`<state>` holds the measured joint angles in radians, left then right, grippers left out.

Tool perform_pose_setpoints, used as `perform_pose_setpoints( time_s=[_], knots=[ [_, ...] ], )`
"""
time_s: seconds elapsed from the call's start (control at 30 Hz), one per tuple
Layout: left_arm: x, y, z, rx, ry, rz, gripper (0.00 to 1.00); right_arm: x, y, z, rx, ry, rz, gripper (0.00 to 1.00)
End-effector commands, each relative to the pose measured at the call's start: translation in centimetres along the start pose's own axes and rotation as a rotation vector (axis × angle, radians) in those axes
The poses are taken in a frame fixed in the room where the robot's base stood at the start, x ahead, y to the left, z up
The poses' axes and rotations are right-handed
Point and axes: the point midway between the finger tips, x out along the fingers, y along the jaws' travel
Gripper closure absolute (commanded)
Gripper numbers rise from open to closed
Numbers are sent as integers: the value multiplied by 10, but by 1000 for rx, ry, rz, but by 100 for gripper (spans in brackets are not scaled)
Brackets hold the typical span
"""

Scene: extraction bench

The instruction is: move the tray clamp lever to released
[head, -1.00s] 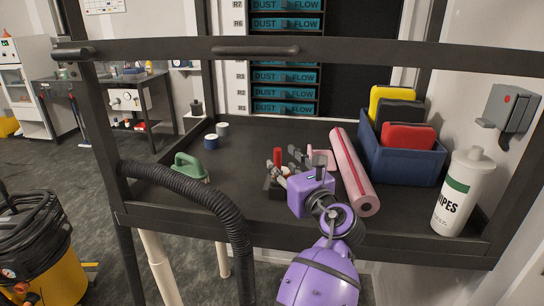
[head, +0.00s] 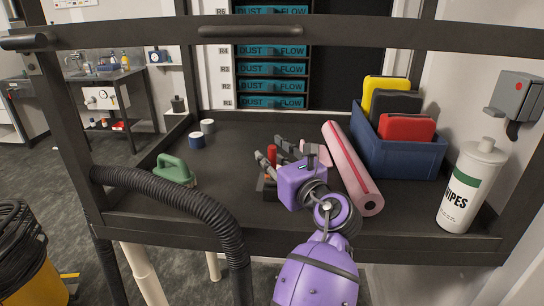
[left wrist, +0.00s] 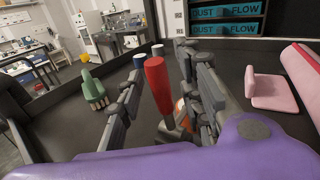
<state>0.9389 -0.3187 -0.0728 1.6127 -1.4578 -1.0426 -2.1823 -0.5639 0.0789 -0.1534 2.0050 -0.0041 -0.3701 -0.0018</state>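A red upright handle (head: 271,152), apparently the tray clamp lever, stands on the black tray (head: 235,200) near the middle. My purple left gripper (head: 278,150) reaches over the tray from the front, right beside it. In the left wrist view the red handle (left wrist: 158,86) stands between the two spread grey fingers (left wrist: 162,70), with gaps on both sides. The gripper is open and holds nothing. A dark clamp base with an orange part (left wrist: 183,113) sits below the handle, partly hidden by the right finger. My right gripper is out of view.
A pink roll (head: 352,168) and a pink holder (left wrist: 275,90) are to the right. Beyond are a blue bin (head: 415,158) and a wipes bottle (head: 468,190). A black hose (head: 190,195) crosses the front left.

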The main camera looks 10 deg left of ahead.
Motion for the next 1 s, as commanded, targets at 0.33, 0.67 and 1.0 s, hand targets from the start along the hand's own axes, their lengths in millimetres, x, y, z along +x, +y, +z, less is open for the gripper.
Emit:
perform_pose_setpoints(
  time_s=[0.33,0.67,1.0],
  knots=[
    [0,0,0,1,0,1,100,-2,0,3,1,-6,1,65],
    [-3,4,3,-25,-54,4,100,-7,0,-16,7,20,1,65],
    [-15,12,-8,-129,-202,-10,100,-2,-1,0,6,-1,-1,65]
  ],
)
